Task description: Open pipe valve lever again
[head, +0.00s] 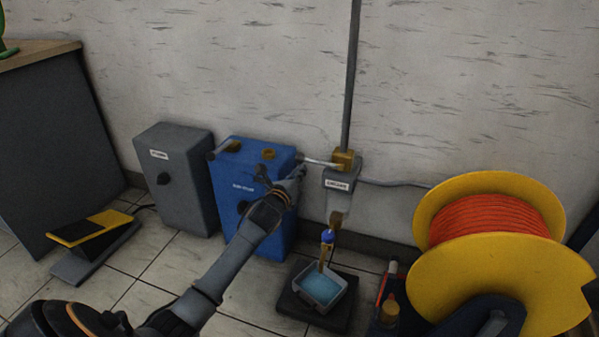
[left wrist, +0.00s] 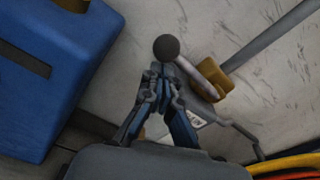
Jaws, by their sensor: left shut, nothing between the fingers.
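The brass pipe valve (head: 345,160) sits on the grey vertical pipe above a grey labelled box. Its pale lever (head: 322,163) sticks out to the left, roughly level. In the left wrist view the lever (left wrist: 199,77) runs from the brass valve body (left wrist: 213,78) to a round dark knob (left wrist: 166,47). My left gripper (head: 300,172) is shut and empty, close to the lever's outer end. In the left wrist view its fingertips (left wrist: 163,72) are just below the knob; I cannot tell whether they touch it. My right gripper is not in view.
A blue machine (head: 230,170) and a grey box (head: 177,180) stand left of the valve. A blue tray (head: 336,301) on a dark base lies below the nozzle. A yellow spool with orange hose (head: 500,275) fills the right. A pedal (head: 93,232) is on the floor.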

